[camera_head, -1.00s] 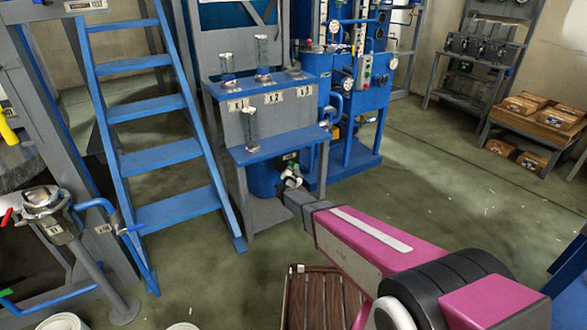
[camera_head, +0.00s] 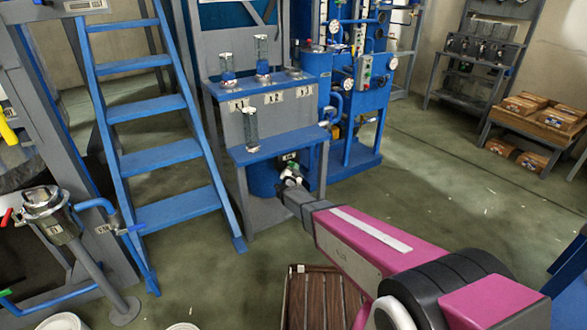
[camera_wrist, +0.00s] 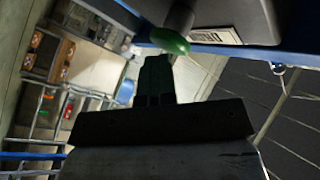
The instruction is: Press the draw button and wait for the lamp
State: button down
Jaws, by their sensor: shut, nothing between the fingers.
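A rounded green button (camera_wrist: 170,41) sticks out from the dark stand, beside a small white label, in the wrist view. My gripper (camera_wrist: 155,62) is shut and empty, its dark green fingertips right at the button's edge. I cannot tell whether they touch it. In the head view my gripper (camera_head: 290,176) is low at the front of the blue and grey sampling stand (camera_head: 280,147), below its lower shelf. My wrist partly hides the button there. I cannot make out a lit lamp in either view.
Glass cylinders stand on the stand's shelves, one of them (camera_head: 250,128) on the lower shelf. Blue stairs (camera_head: 165,160) rise to the left. A control box (camera_head: 364,72) with buttons is on the blue rig behind. Floor to the right (camera_head: 450,190) is clear.

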jog(key=s+d, duration=0.3)
jog(key=s, duration=0.2)
jog(key=shift+d, duration=0.2)
dwell(0.5)
dwell(0.5)
jog(key=s+d+r+n+g+y, duration=0.1)
jog(key=s+d+r+n+g, duration=0.1)
jog(key=s+d+g, duration=0.4)
jog(key=s+d+r+n+g+y, duration=0.1)
jog(key=s+d+r+n+g, duration=0.2)
jog(key=s, duration=1.2)
jog(key=s+d+r+n+g+y, duration=0.1)
jog(key=s+d+n+g, duration=0.3)
jog(key=s+d+g, duration=0.6)
jog(key=d+r, duration=0.1)
jog(key=d, duration=0.2)
jog(key=shift+s+r+n+y, duration=0.15)
jog(key=shift+n+y, duration=0.15)
jog(key=shift+y, duration=0.1)
